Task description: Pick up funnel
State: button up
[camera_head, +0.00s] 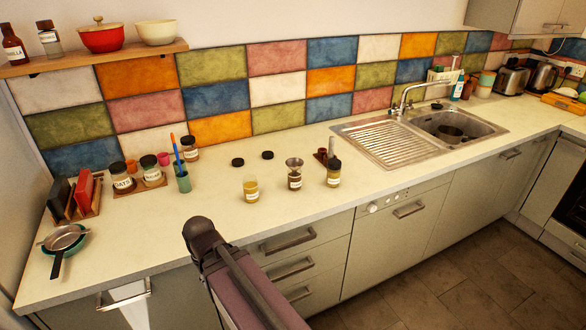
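A small metal funnel (294,163) sits mouth up on top of a labelled glass jar (295,181) with dark contents, near the middle of the worktop. The funnel's narrow end is hidden in or behind the jar's mouth. My arm rises from the bottom of the picture in front of the drawers, left of the funnel and nearer the camera. Only arm links show, and they are apart from the jar. My gripper's fingers cannot be seen.
An open jar (251,190) stands left of the funnel and another jar (333,174) stands close on its right. Two dark lids (267,155) (238,162) lie behind. A teal cup with utensils (183,180) is further left; a sink (450,125) is at right.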

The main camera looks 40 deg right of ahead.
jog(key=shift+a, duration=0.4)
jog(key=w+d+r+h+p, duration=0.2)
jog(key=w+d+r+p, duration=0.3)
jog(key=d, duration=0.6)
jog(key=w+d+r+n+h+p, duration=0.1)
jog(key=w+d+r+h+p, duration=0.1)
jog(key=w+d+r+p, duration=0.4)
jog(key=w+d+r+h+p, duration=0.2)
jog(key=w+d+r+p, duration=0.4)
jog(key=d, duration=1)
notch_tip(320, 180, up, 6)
jog(key=p, duration=0.3)
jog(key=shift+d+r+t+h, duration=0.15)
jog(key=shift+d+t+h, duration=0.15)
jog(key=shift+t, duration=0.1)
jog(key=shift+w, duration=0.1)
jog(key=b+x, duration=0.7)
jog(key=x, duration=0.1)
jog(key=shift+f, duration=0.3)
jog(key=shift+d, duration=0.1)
